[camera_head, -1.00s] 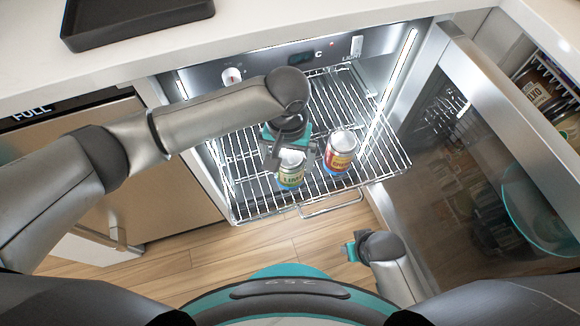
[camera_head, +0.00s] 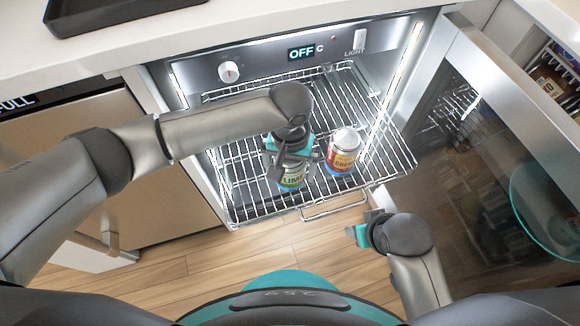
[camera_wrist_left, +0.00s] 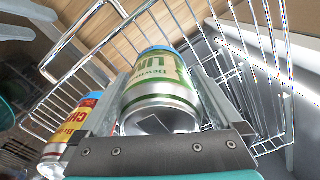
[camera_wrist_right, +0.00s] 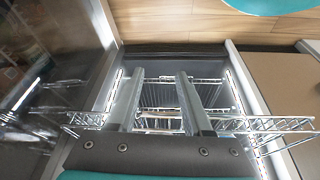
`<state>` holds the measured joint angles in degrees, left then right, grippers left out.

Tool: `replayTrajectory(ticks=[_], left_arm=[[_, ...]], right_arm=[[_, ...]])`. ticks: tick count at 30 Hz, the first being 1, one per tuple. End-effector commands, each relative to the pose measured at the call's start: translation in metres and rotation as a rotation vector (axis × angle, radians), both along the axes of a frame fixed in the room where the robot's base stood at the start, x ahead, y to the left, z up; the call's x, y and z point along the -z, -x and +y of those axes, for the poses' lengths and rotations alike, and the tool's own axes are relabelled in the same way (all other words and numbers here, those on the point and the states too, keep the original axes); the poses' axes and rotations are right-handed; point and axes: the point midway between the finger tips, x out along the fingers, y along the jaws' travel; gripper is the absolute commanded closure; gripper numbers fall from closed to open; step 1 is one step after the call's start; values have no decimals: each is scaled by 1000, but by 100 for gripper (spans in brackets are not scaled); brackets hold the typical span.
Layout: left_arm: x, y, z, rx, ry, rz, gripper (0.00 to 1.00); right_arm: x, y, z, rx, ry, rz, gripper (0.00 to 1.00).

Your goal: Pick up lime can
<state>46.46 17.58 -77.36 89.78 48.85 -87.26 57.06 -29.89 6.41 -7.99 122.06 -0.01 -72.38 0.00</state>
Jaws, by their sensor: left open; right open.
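The lime can (camera_head: 291,177), white and green with "LIME" lettering, stands upright on the pulled-out wire rack. My left gripper (camera_head: 289,160) is over its top, with the jaws open on either side of it. In the left wrist view the lime can (camera_wrist_left: 160,95) lies between the two fingers, and I cannot tell whether they touch it. My right gripper (camera_head: 360,234) is open and empty, low in front of the rack near the fridge door.
A red and yellow cherry can (camera_head: 342,152) stands close to the right of the lime can. The wire rack (camera_head: 240,206) has a front handle. The glass door (camera_head: 470,170) is open at the right. A black tray (camera_head: 110,12) is on the counter.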

Motion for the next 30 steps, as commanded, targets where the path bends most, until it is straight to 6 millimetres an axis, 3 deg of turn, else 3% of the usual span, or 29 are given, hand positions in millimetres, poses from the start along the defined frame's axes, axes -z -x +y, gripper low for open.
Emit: replayTrajectory(ticks=[6,30], left_arm=[[0,0,0,0,0,0,2],[0,0,0,0,-1,0,92]], right_arm=[[0,0,0,0,0,0,50],[0,0,0,0,0,0,50]])
